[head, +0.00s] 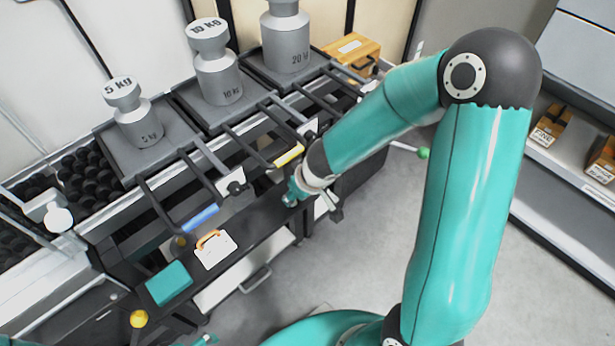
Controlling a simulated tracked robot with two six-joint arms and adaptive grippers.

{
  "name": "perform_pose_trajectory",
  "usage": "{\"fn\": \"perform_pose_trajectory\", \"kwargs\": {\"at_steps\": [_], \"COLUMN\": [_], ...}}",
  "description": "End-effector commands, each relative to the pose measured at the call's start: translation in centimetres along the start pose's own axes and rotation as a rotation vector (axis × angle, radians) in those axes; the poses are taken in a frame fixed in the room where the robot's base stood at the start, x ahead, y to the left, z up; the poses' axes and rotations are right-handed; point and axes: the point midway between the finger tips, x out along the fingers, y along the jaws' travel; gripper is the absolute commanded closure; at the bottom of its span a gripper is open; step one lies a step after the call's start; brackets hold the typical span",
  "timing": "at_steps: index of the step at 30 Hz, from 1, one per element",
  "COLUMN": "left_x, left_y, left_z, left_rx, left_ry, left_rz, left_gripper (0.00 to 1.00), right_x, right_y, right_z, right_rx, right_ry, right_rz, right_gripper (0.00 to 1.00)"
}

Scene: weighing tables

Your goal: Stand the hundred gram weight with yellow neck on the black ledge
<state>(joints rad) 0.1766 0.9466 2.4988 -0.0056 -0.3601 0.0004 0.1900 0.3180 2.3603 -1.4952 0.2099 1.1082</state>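The black ledge (262,215) runs along the front of the weighing tables, below the grey platforms.
Large grey weights of 5 kg (138,122), 10 kg (218,75) and 20 kg (287,40) stand on platforms behind dark bars. A white card with an orange handle (215,252) and a teal block (169,283) lie on the ledge's left part. A wooden box (352,50) stands behind.

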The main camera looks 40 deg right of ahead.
Motion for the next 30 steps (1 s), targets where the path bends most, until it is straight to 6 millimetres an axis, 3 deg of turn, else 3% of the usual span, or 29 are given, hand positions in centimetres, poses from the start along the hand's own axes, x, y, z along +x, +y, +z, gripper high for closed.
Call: {"fn": "perform_pose_trajectory", "kwargs": {"at_steps": [1,9,16,20,23,27,30], "left_x": [-1.2,-4.5,-5.8,-5.9,-5.8,-5.8,-5.8], "left_y": [0.4,1.6,2.1,2.1,2.1,2.1,2.1], "left_z": [0.0,0.0,0.0,0.0,0.0,0.0,0.0], "left_rx": [0.0,0.0,0.0,0.0,0.0,0.0,0.0], "left_ry": [0.0,0.0,0.0,0.0,0.0,0.0,0.0], "left_rz": [0.0,0.0,0.0,0.0,0.0,0.0,0.0], "left_gripper": [0.0,0.0,0.0,0.0,0.0,0.0,0.0], "right_x": [-1.7,-7.3,-9.6,-8.5,-6.2,-2.2,0.7], "right_y": [0.0,0.0,-0.1,-1.7,-4.7,-10.1,-12.8], "right_z": [-0.3,-0.3,-0.1,0.9,2.4,5.5,8.0], "right_rx": [0.001,0.001,0.002,0.012,0.042,0.11,0.197], "right_ry": [0.002,0.002,-0.002,-0.036,-0.091,-0.188,-0.232], "right_rz": [0.001,0.001,-0.002,-0.056,-0.149,-0.305,-0.338], "right_gripper": [0.56,0.56,0.56,0.56,0.56,0.56,0.56]}}
